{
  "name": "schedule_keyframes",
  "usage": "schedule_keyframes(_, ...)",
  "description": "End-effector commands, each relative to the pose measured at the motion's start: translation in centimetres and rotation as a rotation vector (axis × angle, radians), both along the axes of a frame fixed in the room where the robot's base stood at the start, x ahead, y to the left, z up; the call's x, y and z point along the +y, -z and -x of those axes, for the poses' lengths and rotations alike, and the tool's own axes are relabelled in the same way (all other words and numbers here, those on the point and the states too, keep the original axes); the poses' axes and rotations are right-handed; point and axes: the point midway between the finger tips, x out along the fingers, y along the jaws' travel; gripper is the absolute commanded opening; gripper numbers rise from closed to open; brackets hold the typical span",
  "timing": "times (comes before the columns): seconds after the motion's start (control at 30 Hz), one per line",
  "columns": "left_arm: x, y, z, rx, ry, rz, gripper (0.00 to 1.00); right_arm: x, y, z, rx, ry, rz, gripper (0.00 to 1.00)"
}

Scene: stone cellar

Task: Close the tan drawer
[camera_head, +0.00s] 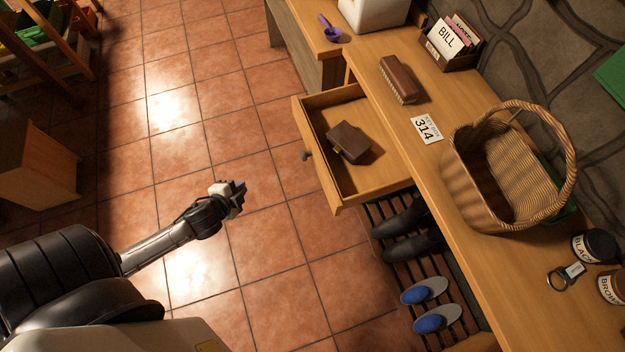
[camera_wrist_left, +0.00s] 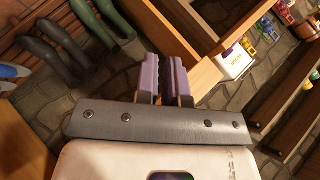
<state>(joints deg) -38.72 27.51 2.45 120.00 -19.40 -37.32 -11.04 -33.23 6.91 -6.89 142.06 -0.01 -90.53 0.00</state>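The tan drawer (camera_head: 322,172) stands pulled out of the wooden bench in the head view, with a dark round knob (camera_head: 307,155) on its front. A brown box (camera_head: 349,142) lies inside it. My left gripper (camera_head: 238,187) is over the tiled floor, to the left of the drawer front and apart from it. In the left wrist view, the two fingers of my left gripper (camera_wrist_left: 165,80) have a narrow gap between them and hold nothing visible. Tan wood, probably the drawer (camera_wrist_left: 203,78), shows just beyond the fingers. My right gripper is not in view.
The bench top holds a wicker basket (camera_head: 470,190), a brush (camera_head: 399,80), a card reading 314 (camera_head: 426,128) and a letter holder (camera_head: 451,42). Dark boots (camera_head: 405,235) and blue-and-grey slippers (camera_head: 430,319) sit on a slatted rack below. Floor left of the drawer is clear.

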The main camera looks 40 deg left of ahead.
Motion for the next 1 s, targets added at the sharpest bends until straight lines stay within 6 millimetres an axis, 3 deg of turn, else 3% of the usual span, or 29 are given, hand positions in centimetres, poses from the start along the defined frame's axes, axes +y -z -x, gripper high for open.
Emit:
schedule_keyframes(0.2, -2.9, -1.8, -2.3, -0.250, 0.400, -0.141, 0.00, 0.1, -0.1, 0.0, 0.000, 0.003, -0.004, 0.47)
schedule_keyframes(0.5, -8.7, -5.5, -1.8, -0.566, 0.817, -0.273, 0.00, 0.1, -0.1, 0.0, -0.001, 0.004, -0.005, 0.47)
schedule_keyframes(0.77, -10.5, -6.9, -1.3, -0.677, 0.928, -0.349, 0.00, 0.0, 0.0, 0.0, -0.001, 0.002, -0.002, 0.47)
schedule_keyframes(1.0, -11.9, -6.9, -4.1, -0.679, 0.931, -0.362, 0.00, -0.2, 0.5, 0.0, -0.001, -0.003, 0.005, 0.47)
